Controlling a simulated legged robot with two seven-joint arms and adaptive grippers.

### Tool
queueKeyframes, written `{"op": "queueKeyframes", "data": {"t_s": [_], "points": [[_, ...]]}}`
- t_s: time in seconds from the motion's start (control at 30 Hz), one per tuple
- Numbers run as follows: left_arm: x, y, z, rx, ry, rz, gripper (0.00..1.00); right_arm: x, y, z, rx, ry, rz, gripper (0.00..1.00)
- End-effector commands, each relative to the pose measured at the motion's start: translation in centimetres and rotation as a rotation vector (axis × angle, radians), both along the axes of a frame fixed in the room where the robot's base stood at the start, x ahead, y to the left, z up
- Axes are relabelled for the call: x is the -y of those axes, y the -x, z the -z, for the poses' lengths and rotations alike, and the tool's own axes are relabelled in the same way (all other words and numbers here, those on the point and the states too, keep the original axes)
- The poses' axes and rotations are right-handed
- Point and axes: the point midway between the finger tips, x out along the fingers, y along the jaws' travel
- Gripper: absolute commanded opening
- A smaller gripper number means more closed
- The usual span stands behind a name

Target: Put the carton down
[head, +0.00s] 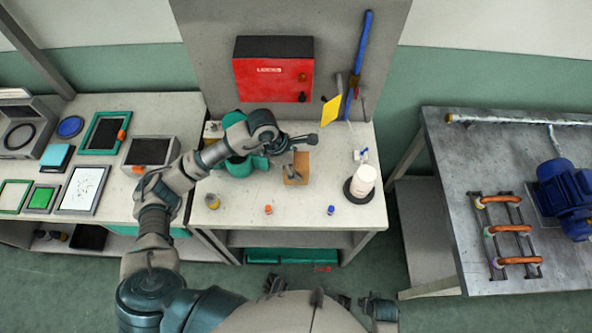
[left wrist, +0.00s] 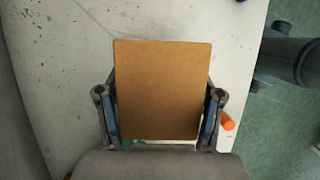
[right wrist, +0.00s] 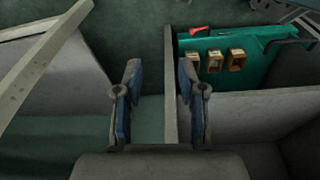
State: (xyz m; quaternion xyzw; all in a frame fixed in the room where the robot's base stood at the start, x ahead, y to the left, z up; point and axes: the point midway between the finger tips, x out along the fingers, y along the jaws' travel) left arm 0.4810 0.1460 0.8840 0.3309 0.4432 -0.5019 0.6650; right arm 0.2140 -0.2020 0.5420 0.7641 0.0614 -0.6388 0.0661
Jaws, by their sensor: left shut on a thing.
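The carton (head: 298,169) is a brown box over the middle of the workbench in the head view. My left gripper (head: 294,153) is shut on it from above. In the left wrist view the carton (left wrist: 162,88) fills the space between the two fingers (left wrist: 160,118), one against each side. I cannot tell whether its underside touches the bench top. My right gripper (right wrist: 160,95) is open and empty in the right wrist view, low in front of the bench.
The workbench (head: 240,212) also holds a white cylinder on a dark base (head: 362,182), an orange cap (head: 268,209) and a blue cap (head: 331,210). A red box (head: 273,70) is on the back panel. A teal crate (right wrist: 258,40) sits below.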

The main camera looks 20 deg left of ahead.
Motion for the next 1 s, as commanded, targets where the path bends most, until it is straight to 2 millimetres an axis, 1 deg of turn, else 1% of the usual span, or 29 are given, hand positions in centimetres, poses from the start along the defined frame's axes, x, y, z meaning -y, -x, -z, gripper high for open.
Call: {"op": "queueKeyframes", "data": {"t_s": [0.1, 0.17, 0.27, 0.37, 0.4, 0.47, 0.5, 0.83, 0.93, 1.0], "points": [[0.5, 0.1, 1.9, -0.004, -0.001, 0.002, 0.18, -0.1, -0.1, -0.1, 0.001, -0.001, 0.001, 0.40], [0.5, 0.1, 2.5, -0.002, -0.003, 0.000, 0.18, -0.1, -0.3, -0.4, 0.006, -0.002, 0.001, 0.40], [0.4, 0.0, 2.8, 0.000, -0.002, 0.001, 0.18, -0.1, -0.5, -0.9, 0.012, -0.003, 0.001, 0.40], [0.2, 0.1, 2.8, -0.001, 0.000, 0.001, 0.18, 0.1, -0.5, -0.9, 0.010, 0.001, 0.001, 0.40], [0.1, 0.1, 2.9, -0.002, 0.001, 0.001, 0.76, 0.2, -0.4, -0.9, 0.010, 0.003, 0.002, 0.40], [0.0, 0.1, 2.9, -0.002, 0.001, 0.001, 0.91, 0.4, -0.4, -0.9, 0.008, 0.005, 0.002, 0.40], [0.0, 0.1, 2.9, -0.001, 0.001, 0.001, 0.94, 0.4, -0.3, -0.8, 0.006, 0.007, 0.002, 0.40], [0.0, 0.1, 2.7, -0.001, 0.000, 0.000, 0.94, 0.1, 0.1, -0.5, -0.001, 0.001, 0.000, 0.40], [-0.1, 0.1, 1.8, 0.001, -0.001, 0.000, 0.94, -0.2, 0.0, -0.6, 0.003, -0.004, -0.001, 0.40], [-0.5, 0.2, 0.8, 0.003, -0.003, -0.001, 0.94, -0.2, -0.1, -0.6, 0.008, -0.005, -0.001, 0.40]]}}
